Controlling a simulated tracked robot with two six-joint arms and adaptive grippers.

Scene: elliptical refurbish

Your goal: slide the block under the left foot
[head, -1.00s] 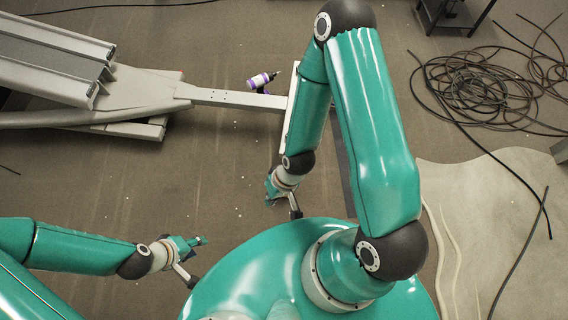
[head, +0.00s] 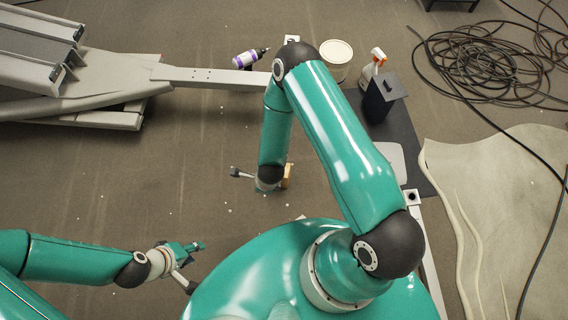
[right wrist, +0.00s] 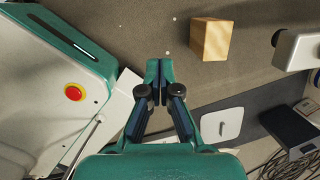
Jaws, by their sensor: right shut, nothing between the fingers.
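A tan wooden block (right wrist: 210,38) rests on the floor in the right wrist view, beyond and to the right of my right fingertips, untouched. In the head view the block (head: 288,174) shows beside my right gripper (head: 268,187), partly covered by it. In the right wrist view my right gripper (right wrist: 159,85) is shut and empty. A pale bar end with a dark round foot (right wrist: 277,38) is to the right of the block, with a gap between. In the head view my right arm hides much of that bar. My left gripper (head: 198,247) is at lower left, away from the block; its jaw opening is unclear.
The grey machine frame (head: 215,77) reaches in from the left. Coiled cables (head: 490,75) lie at upper right. Floor at centre left is clear.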

